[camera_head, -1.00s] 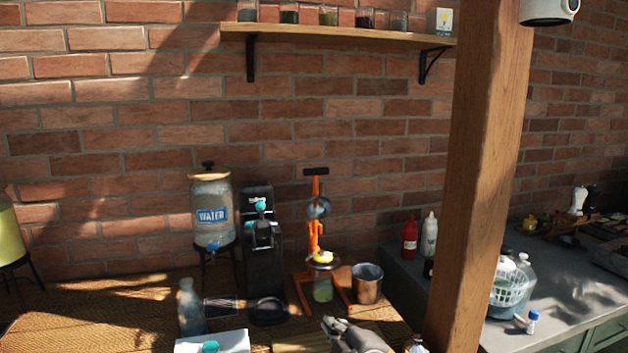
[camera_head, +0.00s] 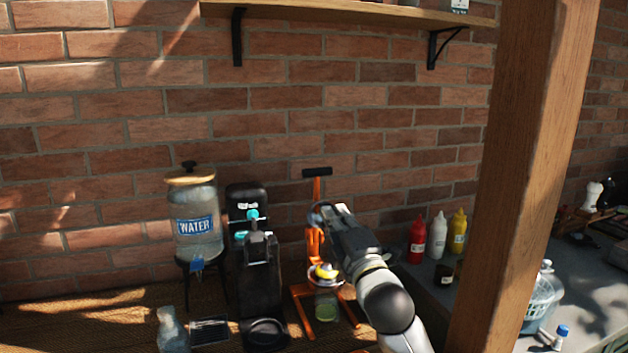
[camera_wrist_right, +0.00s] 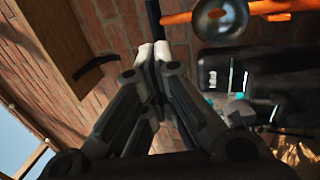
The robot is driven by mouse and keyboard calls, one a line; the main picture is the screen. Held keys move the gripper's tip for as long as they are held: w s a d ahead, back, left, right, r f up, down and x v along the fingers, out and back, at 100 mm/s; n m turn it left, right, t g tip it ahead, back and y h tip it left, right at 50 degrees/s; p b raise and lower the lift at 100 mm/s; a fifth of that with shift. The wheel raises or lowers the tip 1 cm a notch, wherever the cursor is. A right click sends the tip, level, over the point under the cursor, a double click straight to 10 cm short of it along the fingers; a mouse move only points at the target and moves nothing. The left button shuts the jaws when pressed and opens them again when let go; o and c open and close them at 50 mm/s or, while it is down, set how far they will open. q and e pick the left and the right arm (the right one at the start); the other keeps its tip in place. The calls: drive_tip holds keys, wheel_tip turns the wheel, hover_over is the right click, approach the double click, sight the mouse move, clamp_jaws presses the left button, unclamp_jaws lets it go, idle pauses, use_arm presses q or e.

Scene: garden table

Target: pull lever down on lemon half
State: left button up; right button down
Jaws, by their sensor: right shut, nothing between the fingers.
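An orange citrus press (camera_head: 316,240) stands on the table, its arm upright with a black handle (camera_head: 317,172) on top. A yellow lemon half (camera_head: 326,270) sits in the press's cup, above a glass (camera_head: 326,308) with pale green contents. My right gripper (camera_head: 332,210) is shut and empty, in front of the press's upper part and below the handle in the picture. In the right wrist view the shut fingertips (camera_wrist_right: 153,50) are near the black handle (camera_wrist_right: 153,18); I cannot tell whether they touch. The press's round grey head (camera_wrist_right: 220,17) is beside them. My left gripper is not in view.
A black machine (camera_head: 258,270) and a water dispenser (camera_head: 195,225) stand left of the press. A wooden post (camera_head: 525,180) rises on the right. Sauce bottles (camera_head: 438,236) stand behind my right arm. A shelf (camera_head: 345,12) hangs above.

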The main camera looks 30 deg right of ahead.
sight(313, 176)
drive_tip(key=p+x, duration=0.2)
drive_tip(key=x, duration=0.3)
drive_tip(key=p+x, duration=0.2)
drive_tip(key=x, duration=0.4)
drive_tip(key=shift+w+r, duration=0.1)
drive_tip(key=shift+r, duration=0.15)
drive_tip(key=shift+w+d, duration=0.1)
drive_tip(key=shift+w, duration=0.4)
use_arm(q)
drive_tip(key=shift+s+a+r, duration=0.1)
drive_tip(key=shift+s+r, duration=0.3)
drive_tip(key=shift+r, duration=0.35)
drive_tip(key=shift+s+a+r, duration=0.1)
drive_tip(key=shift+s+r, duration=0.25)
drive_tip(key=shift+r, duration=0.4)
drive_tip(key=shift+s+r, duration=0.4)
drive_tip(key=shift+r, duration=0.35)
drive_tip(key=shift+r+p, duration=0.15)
drive_tip(key=shift+p, duration=0.15)
use_arm(e)
drive_tip(key=shift+w+r, duration=0.1)
drive_tip(key=shift+w, duration=0.05)
